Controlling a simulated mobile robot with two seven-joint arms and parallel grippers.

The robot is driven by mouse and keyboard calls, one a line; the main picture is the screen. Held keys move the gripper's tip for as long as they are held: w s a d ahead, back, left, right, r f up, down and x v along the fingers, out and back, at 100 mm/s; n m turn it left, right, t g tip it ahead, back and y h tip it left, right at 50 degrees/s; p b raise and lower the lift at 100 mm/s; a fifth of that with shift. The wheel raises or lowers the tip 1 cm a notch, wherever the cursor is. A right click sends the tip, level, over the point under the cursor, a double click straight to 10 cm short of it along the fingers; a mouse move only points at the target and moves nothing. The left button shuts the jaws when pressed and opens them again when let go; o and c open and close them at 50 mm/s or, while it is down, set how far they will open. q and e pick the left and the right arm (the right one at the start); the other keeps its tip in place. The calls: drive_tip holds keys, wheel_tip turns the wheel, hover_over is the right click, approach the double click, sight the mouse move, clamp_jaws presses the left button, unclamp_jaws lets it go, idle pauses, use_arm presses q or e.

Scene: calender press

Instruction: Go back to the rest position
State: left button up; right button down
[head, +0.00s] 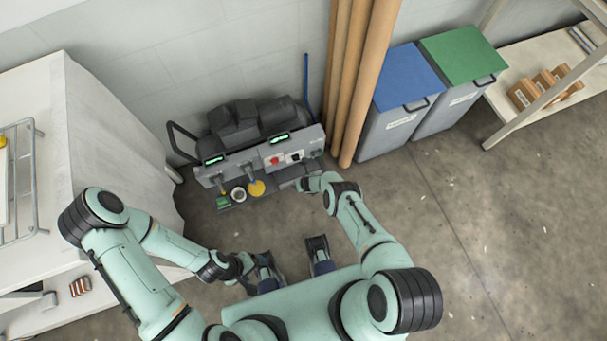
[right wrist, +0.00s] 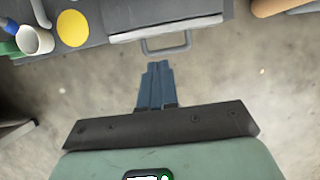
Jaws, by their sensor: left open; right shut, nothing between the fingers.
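My left gripper (head: 247,272) is low in the middle of the head view, open, with nothing seen in it. My right arm reaches forward with its elbow bent. Its hand is near the lower right of the grey press (head: 243,168), and its fingers are hard to make out there. In the right wrist view the blue fingers of my right gripper (right wrist: 157,68) are together and empty. They show over the floor, just below a metal handle (right wrist: 167,46) on the press's grey front part. I cannot tell the gap between them.
A white cup (head: 238,195) and a yellow disc (head: 257,188) are at the press's front. Brown tubes (head: 358,80) stand to its right, beside the blue-lidded bin (head: 388,125) and green-lidded bin (head: 443,108). A white-covered table (head: 110,130) is left.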

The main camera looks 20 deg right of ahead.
use_arm(q)
drive_tip(key=shift+r+p, duration=0.7)
drive_tip(key=shift+r, duration=0.2)
use_arm(e)
drive_tip(key=shift+s+r, duration=0.2)
drive_tip(key=shift+r, duration=0.4)
drive_tip(key=shift+s, duration=0.1)
drive_tip(key=s+d+r+n+g+p, duration=0.35)
drive_tip(key=s+r+n, duration=0.85)
drive_tip(key=n, duration=0.4)
use_arm(q)
drive_tip(key=r, duration=0.1)
drive_tip(key=w+r, duration=0.1)
drive_tip(key=r, duration=0.1)
drive_tip(key=w+r+p, duration=0.1)
drive_tip(key=r, duration=0.1)
drive_tip(key=shift+w+r, duration=0.1)
use_arm(e)
drive_tip(key=s+a+r+n+g+y, duration=0.1)
drive_tip(key=s+a+r+n, duration=0.1)
drive_tip(key=s+r+n, duration=0.5)
drive_tip(key=s+a+r+n+g+y, duration=0.1)
drive_tip(key=s+a+r+n+y, duration=0.1)
drive_tip(key=s+r+n, duration=0.6)
wheel_tip(320, 180, up, 5)
drive_tip(key=shift+s+a+r, duration=0.1)
drive_tip(key=shift+s+a, duration=0.45)
drive_tip(key=shift+a, duration=0.25)
